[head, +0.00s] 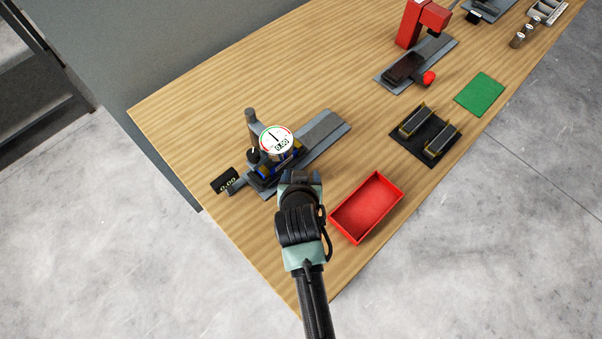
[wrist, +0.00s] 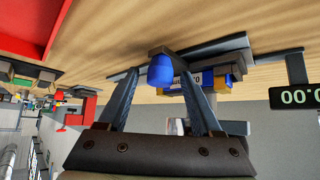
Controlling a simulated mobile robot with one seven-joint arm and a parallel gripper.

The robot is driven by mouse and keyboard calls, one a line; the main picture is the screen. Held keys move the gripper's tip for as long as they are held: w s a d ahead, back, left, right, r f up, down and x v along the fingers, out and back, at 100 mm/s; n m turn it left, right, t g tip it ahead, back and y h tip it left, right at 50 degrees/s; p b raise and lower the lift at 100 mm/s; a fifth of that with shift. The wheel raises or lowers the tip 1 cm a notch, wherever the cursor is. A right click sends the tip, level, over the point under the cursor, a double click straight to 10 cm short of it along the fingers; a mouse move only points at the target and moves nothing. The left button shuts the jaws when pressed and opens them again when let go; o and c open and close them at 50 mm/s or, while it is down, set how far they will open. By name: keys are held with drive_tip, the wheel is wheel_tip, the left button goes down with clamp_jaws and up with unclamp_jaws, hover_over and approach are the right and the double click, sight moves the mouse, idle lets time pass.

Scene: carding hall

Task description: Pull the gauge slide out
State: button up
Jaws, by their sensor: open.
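The gauge stands on a grey base plate (head: 326,132) near the table's left end. Its round white dial (head: 276,139) has a green and red rim. Below the dial is a slide with blue and yellow parts, mostly hidden in the head view; in the wrist view the blue and yellow block (wrist: 205,80) shows behind a blue knob (wrist: 161,72). My gripper (head: 300,178) is at the gauge's near side. In the wrist view its open fingers stand on either side of the blue knob, with no clear contact visible.
A small black display (head: 228,183) reading 0.00 lies left of the gauge. A red tray (head: 366,206) stands close to the right of my gripper. Further right are a black rack (head: 427,136), a green mat (head: 480,94) and a red press (head: 412,25).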

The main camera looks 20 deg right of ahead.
clamp_jaws()
idle(0.4)
idle(1.1)
